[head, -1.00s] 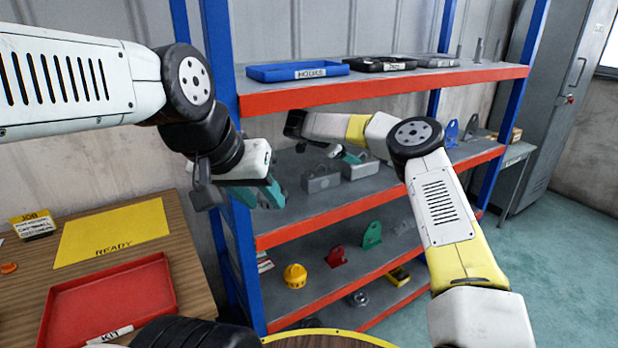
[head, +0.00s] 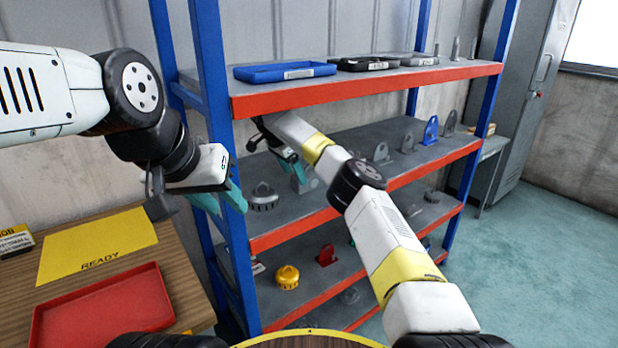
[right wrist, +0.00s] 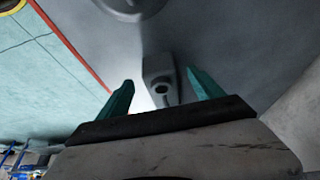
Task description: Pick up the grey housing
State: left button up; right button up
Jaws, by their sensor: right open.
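A grey block with a round opening, which looks like the grey housing (right wrist: 158,72), lies between and beyond my right fingertips in the right wrist view. In the head view it shows small and partly hidden on the middle shelf (head: 303,182), just below my right gripper (head: 291,160). My right gripper is open; its teal fingers stand apart in the right wrist view (right wrist: 160,90), with no visible contact with the block. My left gripper (head: 220,197) is raised in front of the rack's left blue post, with nothing seen in it; its finger gap is unclear.
A grey domed part (head: 263,199) stands left of the block. A blue bracket (head: 430,130) and grey parts stand further right. The upper shelf (head: 400,80) lies above my right gripper. A yellow domed part (head: 286,277) is on the shelf below. A red tray (head: 105,312) lies on the table.

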aim_at(308, 178)
jog(key=w+d, duration=0.2)
jog(key=d, duration=0.1)
jog(key=x, duration=0.5)
jog(key=shift+w+d, duration=0.15)
jog(key=shift+d, duration=0.1)
jog(key=shift+c, duration=0.3)
grip_shut()
